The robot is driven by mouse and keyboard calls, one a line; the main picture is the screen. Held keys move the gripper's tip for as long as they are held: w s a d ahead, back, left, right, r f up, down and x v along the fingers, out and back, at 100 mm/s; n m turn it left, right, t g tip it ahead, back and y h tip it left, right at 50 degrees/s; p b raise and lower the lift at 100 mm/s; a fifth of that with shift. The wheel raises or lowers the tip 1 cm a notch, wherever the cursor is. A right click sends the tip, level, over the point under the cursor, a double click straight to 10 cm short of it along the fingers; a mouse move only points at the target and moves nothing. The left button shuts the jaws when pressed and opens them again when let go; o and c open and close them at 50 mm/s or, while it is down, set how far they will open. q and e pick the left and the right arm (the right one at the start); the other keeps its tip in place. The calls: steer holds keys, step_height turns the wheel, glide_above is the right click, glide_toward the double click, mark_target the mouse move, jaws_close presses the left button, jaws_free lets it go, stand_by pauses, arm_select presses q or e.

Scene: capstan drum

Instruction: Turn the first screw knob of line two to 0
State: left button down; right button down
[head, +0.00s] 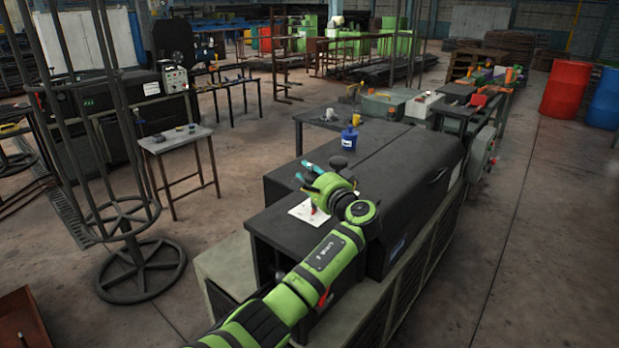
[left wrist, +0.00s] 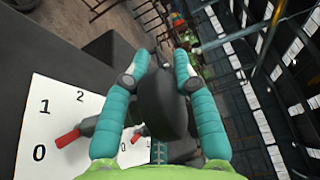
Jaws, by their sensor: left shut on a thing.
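In the left wrist view, my left gripper (left wrist: 160,75) has its two teal fingers closed around a dark rounded knob (left wrist: 160,103). A white plate (left wrist: 30,110) below and left of it carries the numbers 0, 1 and 2. A red-tipped pointer (left wrist: 68,138) lies over this plate, beside the 0. A second red pointer (left wrist: 135,136) shows between the fingers, near another 0. In the head view my left gripper (head: 306,172) is over the dark machine, and the white plate (head: 298,211) lies partly under it. My right gripper is out of view.
The dark machine cabinet (head: 415,190) fills the middle. A small table (head: 178,139) and a round-based wire stand (head: 140,272) are at left, with open floor between.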

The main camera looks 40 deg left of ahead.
arm_select(q)
steer(key=shift+f, duration=0.15)
steer(key=c, duration=1)
jaws_free()
steer(key=shift+o, duration=0.2)
steer(key=v, duration=1.2)
steer(key=shift+s, duration=0.1)
